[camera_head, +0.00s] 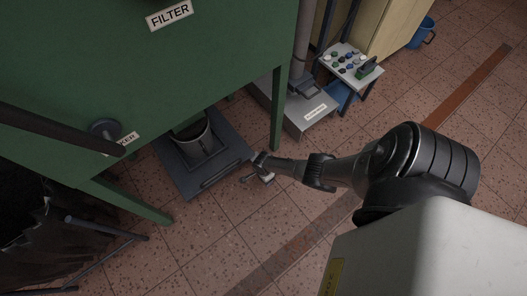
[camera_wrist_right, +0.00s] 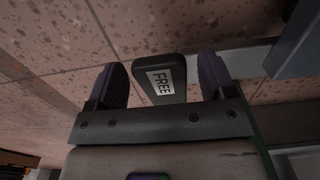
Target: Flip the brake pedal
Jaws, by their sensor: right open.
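The brake pedal (camera_wrist_right: 146,68) is a dark block with a white label reading FREE. In the right wrist view it sits between the two fingers of my right gripper (camera_wrist_right: 160,76), with a gap on each side. The gripper is open around or above it; I cannot tell the depth. In the head view my right gripper (camera_head: 261,162) is low beside the front right corner of a grey wheeled-looking platform (camera_head: 205,187), and the small pedal (camera_head: 267,177) shows by its tip. My left gripper is not in view.
A dark round container (camera_head: 193,140) stands on the platform, under a green machine (camera_head: 130,75) with a FILTER sign. A green leg (camera_head: 281,105) stands behind my gripper. A grey labelled unit (camera_head: 305,112) and a small table with buttons (camera_head: 350,68) lie beyond. Tiled floor is clear in front.

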